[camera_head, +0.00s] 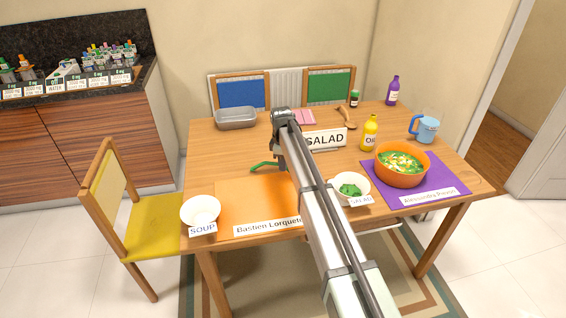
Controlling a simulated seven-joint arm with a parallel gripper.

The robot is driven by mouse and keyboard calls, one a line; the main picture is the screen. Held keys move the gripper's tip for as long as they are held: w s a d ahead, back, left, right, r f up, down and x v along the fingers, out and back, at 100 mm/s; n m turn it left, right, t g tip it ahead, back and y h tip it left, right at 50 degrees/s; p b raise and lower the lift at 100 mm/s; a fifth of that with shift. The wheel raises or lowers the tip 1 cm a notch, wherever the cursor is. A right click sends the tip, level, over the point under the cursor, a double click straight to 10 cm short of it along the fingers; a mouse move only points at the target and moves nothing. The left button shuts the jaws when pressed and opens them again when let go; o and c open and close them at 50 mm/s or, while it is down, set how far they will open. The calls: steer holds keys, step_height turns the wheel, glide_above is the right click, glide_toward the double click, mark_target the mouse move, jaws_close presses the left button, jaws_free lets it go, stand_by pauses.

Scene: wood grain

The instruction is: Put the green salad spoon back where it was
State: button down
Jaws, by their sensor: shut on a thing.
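The green salad spoon (264,165) shows as a curved green piece at the left of my gripper, over the middle of the table. My gripper (284,167) points down and is shut on the spoon. The rest of the spoon is hidden behind my gripper and arm. I cannot tell whether the spoon touches the table. A white SALAD sign (327,139) stands just right of my gripper. A white bowl with green leaves (351,187), labelled SALAD, stands to the right of my arm.
An orange placemat (255,203) lies in front, with an empty SOUP bowl (200,211) at its left. An orange bowl of food (401,165) stands on a purple placemat (440,177). A yellow bottle (369,133), blue pitcher (427,129), wooden spoon (346,117) and metal tray (236,118) also stand about.

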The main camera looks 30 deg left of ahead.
steer(key=shift+f, duration=0.5)
steer(key=c, duration=1)
jaws_free()
steer(key=shift+c, duration=0.2)
